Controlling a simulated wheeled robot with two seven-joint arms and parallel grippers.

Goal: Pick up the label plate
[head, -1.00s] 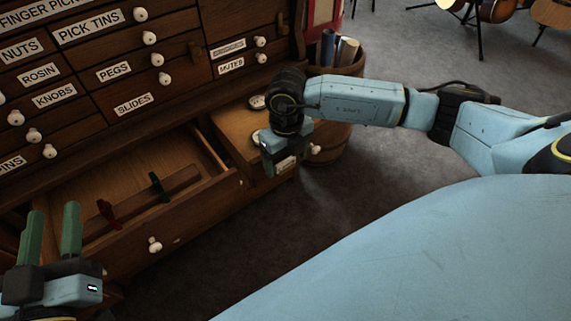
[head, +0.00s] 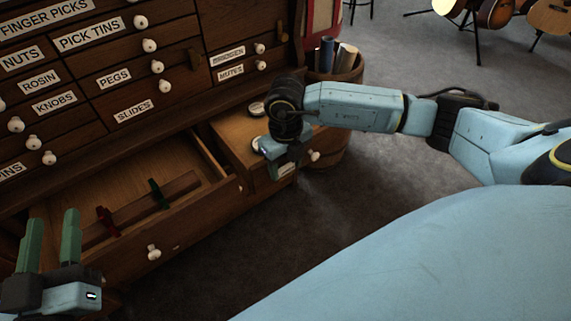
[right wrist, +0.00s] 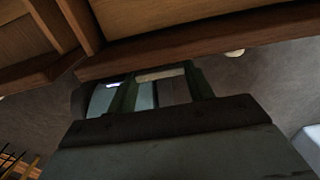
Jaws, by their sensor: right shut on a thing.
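The label plate is a small pale strip (head: 285,169) low on the front of the open right-hand drawer in the head view. My right gripper (head: 284,163) is at that drawer front, its fingers pointing down. In the right wrist view a cream strip (right wrist: 160,74), seemingly the plate, lies between the green fingertips, and the gripper is shut on it. I cannot tell whether the plate still touches the drawer. My left gripper (head: 50,238) is open and empty at the lower left, in front of the wide open drawer.
The wide open drawer (head: 205,213) holds a wooden bar with a red and a green clip. Round tins (head: 257,108) lie in the right drawer. A basket (head: 350,70) with rolls stands beside the cabinet. Grey floor (head: 400,165) is clear; guitars stand at the back right.

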